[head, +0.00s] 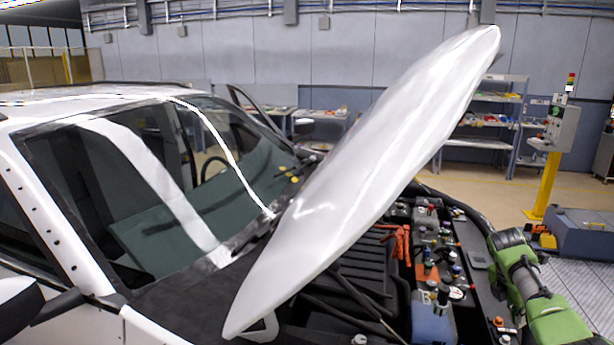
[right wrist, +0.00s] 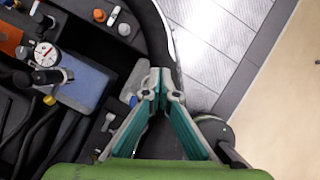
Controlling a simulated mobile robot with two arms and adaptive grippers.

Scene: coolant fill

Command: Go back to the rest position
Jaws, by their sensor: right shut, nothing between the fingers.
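My right gripper (right wrist: 160,88) is shut and empty in the right wrist view, its fingertips together above the edge of the engine bay. My green right arm shows at the lower right of the head view, beside the engine bay; the fingers cannot be made out clearly there. My left gripper is not in view. The white car (head: 60,110) stands at the left with its hood (head: 375,160) raised. The engine bay (head: 350,255) is open beneath it.
The bay holds an orange part (head: 400,243), several caps and a blue box (head: 432,322), which also shows in the wrist view (right wrist: 85,88). A yellow post with a control box (head: 562,128) stands at right. Shelves (head: 490,115) line the wall.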

